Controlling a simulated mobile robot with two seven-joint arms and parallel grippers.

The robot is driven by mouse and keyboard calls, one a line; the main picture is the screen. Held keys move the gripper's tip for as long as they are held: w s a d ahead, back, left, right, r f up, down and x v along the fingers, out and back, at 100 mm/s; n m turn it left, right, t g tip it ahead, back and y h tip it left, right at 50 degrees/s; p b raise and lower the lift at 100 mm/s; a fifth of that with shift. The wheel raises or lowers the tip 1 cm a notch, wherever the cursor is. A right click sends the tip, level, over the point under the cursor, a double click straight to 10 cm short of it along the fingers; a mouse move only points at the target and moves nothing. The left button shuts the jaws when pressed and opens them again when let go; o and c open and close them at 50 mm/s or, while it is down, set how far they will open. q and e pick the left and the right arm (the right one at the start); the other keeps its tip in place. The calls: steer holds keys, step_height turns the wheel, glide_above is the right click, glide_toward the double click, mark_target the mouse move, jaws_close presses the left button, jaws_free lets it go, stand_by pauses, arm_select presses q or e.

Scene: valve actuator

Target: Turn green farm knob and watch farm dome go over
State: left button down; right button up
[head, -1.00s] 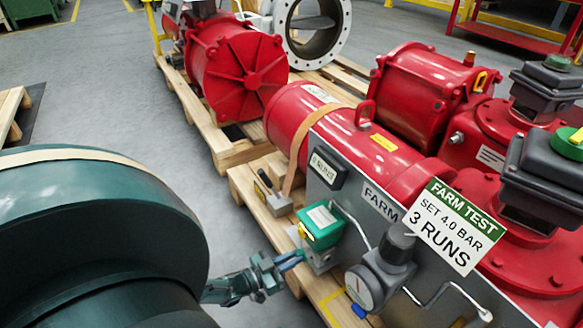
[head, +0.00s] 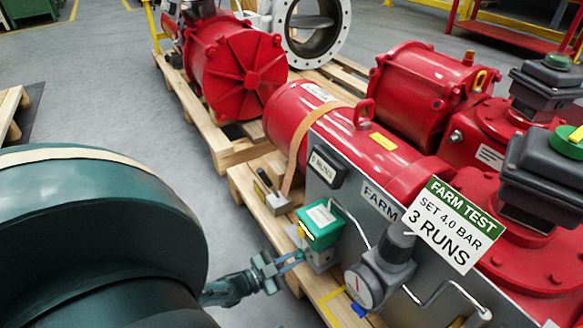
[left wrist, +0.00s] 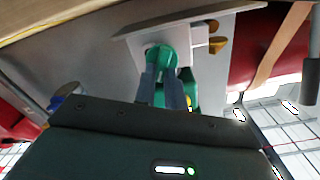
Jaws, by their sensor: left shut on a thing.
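My left gripper (left wrist: 166,85) is shut on the green knob (left wrist: 161,60), whose rounded end shows between the fingertips in the left wrist view. In the head view my left gripper (head: 294,260) reaches the side of the green-topped valve block (head: 320,226) on the grey FARM panel (head: 322,190); the knob itself is hard to make out there. The near dome (head: 566,143), dark with a green top and a yellow mark, sits on the red actuator at the right edge. My right gripper is not in view.
A gauge with a regulator (head: 366,284) and bent tubing stand right of the valve block. A FARM TEST card (head: 453,226) hangs on the panel. Red actuators (head: 236,70) sit on wooden pallets (head: 262,205). Grey floor (head: 110,100) is clear at left.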

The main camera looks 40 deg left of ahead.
arm_select(q)
steer(key=m, duration=0.8)
steer(key=f+m, duration=0.1)
steer(key=m, duration=0.3)
steer(key=shift+s+d+m, duration=0.15)
steer(key=shift+d+m, duration=0.15)
steer(key=shift+m, duration=0.1)
stand_by(0.3)
steer(key=c, duration=1.5)
jaws_free()
steer(key=shift+o, duration=0.2)
